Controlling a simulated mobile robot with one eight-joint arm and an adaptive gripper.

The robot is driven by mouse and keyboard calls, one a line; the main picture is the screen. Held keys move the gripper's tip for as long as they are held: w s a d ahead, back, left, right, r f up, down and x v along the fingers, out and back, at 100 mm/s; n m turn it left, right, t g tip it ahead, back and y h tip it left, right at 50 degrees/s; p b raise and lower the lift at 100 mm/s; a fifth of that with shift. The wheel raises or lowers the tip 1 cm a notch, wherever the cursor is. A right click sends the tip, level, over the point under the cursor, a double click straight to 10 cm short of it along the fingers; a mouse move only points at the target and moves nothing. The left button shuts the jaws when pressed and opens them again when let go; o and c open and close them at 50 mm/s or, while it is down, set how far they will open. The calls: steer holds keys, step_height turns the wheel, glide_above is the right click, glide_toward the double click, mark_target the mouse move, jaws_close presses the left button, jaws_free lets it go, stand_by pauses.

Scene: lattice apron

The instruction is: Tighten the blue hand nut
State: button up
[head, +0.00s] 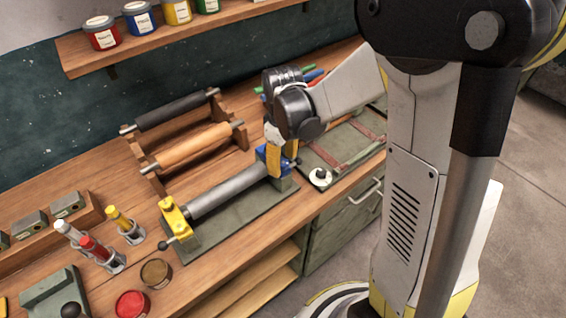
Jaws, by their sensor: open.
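A grey roller (228,190) lies on a green base plate (222,222), between a yellow end bracket (174,216) with a dark knob and a blue part (262,156) at its right end. My gripper (281,164) reaches down over that blue end, its yellow fingers open, one in front of the blue part. I cannot tell which blue piece is the hand nut, or whether the fingers touch it, because the gripper covers much of this end.
A wooden rack (150,168) with a black and a tan roller stands behind. Paint cans (103,32) line the shelf above. A white round piece with a black knob (320,177) lies right of the gripper, near the bench edge.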

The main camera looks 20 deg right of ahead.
jaws_close()
steer(key=shift+m, duration=0.4)
steer(key=shift+m+b, duration=0.65)
steer(key=shift+m, duration=1.95)
jaws_free()
steer(key=shift+r, duration=0.1)
